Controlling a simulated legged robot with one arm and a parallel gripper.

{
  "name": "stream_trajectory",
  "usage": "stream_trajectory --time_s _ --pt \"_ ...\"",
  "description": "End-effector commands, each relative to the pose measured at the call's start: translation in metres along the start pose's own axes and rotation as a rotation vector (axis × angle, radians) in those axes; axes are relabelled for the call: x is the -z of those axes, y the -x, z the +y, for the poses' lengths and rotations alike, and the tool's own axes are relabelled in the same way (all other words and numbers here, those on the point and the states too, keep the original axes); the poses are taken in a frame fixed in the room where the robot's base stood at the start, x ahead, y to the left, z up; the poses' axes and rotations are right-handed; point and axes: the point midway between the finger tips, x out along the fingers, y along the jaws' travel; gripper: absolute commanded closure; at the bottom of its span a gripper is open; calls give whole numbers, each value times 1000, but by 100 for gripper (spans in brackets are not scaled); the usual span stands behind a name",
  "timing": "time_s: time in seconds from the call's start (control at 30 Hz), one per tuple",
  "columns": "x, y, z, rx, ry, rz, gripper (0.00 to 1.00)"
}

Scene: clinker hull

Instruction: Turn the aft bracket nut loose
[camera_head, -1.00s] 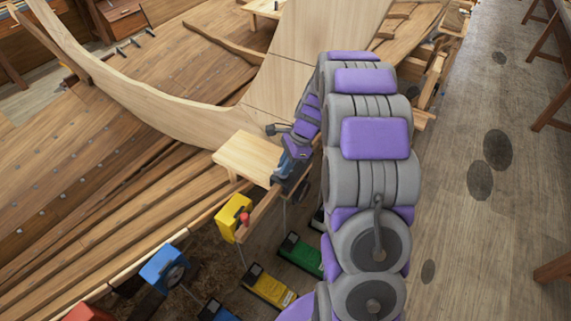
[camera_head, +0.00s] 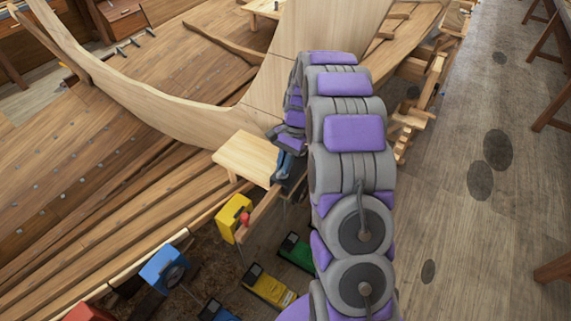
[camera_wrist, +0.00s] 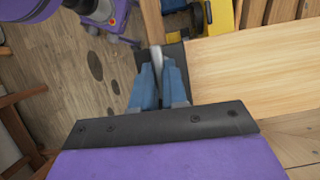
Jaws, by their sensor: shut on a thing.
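My gripper (camera_wrist: 157,72) has blue fingers, shut on a narrow pale grey part (camera_wrist: 156,58) that I take for the aft bracket nut. Its shape is mostly hidden between the fingertips. A dark bracket plate (camera_wrist: 174,54) lies just beyond the fingers, against the end of a light wooden board (camera_wrist: 255,75). In the head view, my gripper (camera_head: 287,166) is at the right end of the same board (camera_head: 245,157), by the end of a wooden beam (camera_head: 263,211). The nut is hidden there by my gripper and arm.
A yellow block (camera_head: 233,212) with a red knob sits at the beam's near end. A blue box (camera_head: 165,268) and several coloured cases stand below. The curved hull timber (camera_head: 170,112) rises behind the board. Floor on the right (camera_head: 455,200) is clear.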

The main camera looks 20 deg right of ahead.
Motion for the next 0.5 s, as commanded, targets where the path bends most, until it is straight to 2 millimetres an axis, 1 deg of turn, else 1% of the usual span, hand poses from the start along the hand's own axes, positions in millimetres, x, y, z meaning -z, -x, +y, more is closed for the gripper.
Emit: stream_trajectory --time_s 0.03,0.2,0.5 --pt "0 1 -3 -5 30 5 100" --pt "-1 1 -2 -40 109 1 100" --pt "-1 1 -2 -67 171 2 100"
